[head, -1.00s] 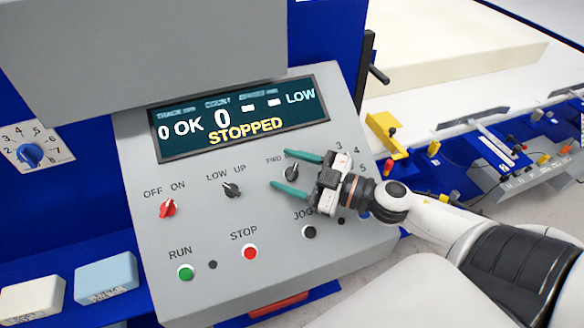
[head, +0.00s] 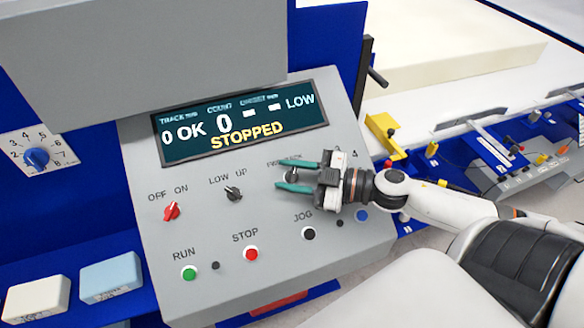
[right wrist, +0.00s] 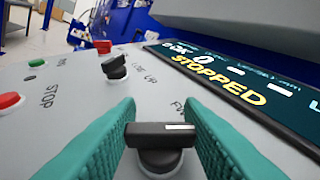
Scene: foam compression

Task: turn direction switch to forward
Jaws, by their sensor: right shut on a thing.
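The direction switch is a black knob with a white mark, close up in the right wrist view (right wrist: 160,135). In the head view the switch (head: 291,177) sits under a partly hidden label on the grey control panel (head: 350,255). My right gripper (head: 294,177) has its teal fingers on both sides of the switch, shut on it. In the right wrist view the knob bar lies across between the fingers, its white mark toward the right finger. The display (head: 240,122) reads STOPPED. My left gripper is not in view.
Beside the switch are the LOW UP knob (head: 233,193) and the red OFF ON knob (head: 171,211). Below are the green RUN button (head: 189,273), the red STOP button (head: 251,254) and the black JOG button (head: 308,233). A blue dial (head: 36,158) is at the left.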

